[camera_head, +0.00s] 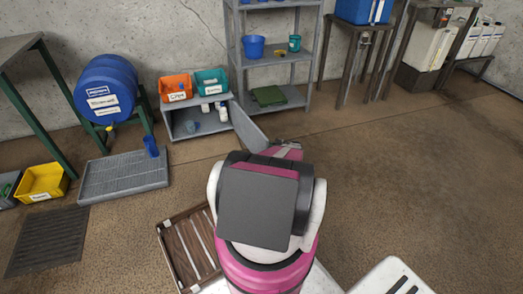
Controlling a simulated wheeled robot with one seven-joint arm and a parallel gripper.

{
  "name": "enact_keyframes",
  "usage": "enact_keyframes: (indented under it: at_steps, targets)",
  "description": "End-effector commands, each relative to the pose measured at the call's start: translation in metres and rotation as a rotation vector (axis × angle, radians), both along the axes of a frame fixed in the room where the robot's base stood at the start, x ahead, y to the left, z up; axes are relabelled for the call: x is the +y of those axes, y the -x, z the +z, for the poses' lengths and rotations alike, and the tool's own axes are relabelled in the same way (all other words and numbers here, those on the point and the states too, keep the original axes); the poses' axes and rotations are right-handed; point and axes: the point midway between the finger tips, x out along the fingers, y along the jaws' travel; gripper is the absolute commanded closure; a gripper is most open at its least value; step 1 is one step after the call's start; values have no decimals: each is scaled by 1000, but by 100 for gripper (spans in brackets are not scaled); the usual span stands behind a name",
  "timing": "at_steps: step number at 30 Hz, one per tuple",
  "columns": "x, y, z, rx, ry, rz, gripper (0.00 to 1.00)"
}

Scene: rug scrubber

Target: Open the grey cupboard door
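The grey cupboard (173,123) stands low against the back wall, left of the shelf rack. Its grey door (246,126) is swung out from the right side of the cupboard, so the inside shows with a few white and blue containers (222,111). My gripper (280,151) is at the door's near, free edge. My own arm covers most of the gripper, so its fingers and any contact with the door cannot be made out.
Orange (175,88) and teal (210,82) bins sit on the cupboard. A grey shelf rack (233,54) stands to its right. A blue barrel (106,88) and grey grate platform (122,176) are at left. A slatted wooden crate (186,247) lies near my base. Floor at right is clear.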

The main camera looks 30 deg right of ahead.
Motion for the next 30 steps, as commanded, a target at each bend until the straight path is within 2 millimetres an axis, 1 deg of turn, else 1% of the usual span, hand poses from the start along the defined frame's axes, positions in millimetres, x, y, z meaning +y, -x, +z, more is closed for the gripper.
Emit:
enact_keyframes:
  at_steps: [1,3,7,12,22,23,24,30]
  targets:
    - [-11,0,-2,4,-3,22,100]
    - [-19,-1,-1,4,-3,45,100]
    - [-28,-1,0,4,-5,74,100]
    - [-32,-1,0,5,-5,89,100]
    - [-32,-1,0,5,-5,89,100]
    - [-32,-1,0,5,-5,89,78]
    - [-32,-1,0,5,-5,89,65]
    - [-32,-2,0,2,-3,87,64]
